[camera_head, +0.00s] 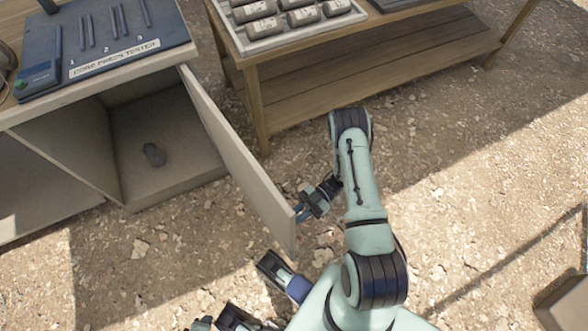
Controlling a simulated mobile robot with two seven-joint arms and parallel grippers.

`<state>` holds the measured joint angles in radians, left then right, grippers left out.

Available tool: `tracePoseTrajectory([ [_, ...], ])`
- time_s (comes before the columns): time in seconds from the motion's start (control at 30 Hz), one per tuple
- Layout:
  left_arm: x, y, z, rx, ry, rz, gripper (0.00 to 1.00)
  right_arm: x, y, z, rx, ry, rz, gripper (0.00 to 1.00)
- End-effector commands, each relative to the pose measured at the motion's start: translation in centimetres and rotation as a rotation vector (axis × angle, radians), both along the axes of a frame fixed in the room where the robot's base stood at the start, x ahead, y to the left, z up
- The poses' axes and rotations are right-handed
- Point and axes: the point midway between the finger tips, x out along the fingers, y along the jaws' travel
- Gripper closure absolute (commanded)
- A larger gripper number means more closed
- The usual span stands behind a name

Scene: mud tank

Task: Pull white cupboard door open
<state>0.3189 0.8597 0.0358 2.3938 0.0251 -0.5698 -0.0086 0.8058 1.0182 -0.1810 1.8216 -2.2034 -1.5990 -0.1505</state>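The white cupboard door (238,160) stands swung well out from the cupboard (60,145), so the right compartment is open to view. My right gripper (301,212) is at the door's outer side, near its free end. Its bluish fingertips are close to or touching the door. Any handle there is hidden, and I cannot tell whether the fingers are closed on something. Dark gripper-like parts of mine show at the bottom edge, apart from the door; they are cut off, and I cannot tell the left gripper's state.
A small dark object (154,154) lies inside the open compartment. A core press tester (100,40) is on the cupboard top. A wooden table (370,60) with a tray of cores (235,32) stands behind the door.

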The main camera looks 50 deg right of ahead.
Motion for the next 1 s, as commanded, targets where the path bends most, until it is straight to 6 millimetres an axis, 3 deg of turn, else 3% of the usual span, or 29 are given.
tracePoseTrajectory([
  [0.37,0.0,0.0,0.0,0.0,0.001,0.0,0.57,-0.2,-0.1,-0.3,-0.008,0.006,0.0,1.0],
  [0.4,0.0,0.0,0.0,0.0,0.001,0.0,0.57,-0.2,-0.1,-0.3,-0.008,0.006,0.0,0.73],
  [0.43,0.0,0.0,0.0,0.0,0.001,0.0,0.57,-0.2,0.0,-0.3,-0.008,0.006,0.0,0.71],
  [0.77,0.0,0.0,0.0,0.0,0.001,0.0,0.57,-0.1,-0.3,-0.1,-0.004,0.002,-0.001,0.71],
  [1.0,0.0,0.0,0.0,0.0,0.001,0.0,0.57,-1.1,-3.9,-0.2,-0.007,0.002,-0.004,0.71],
])
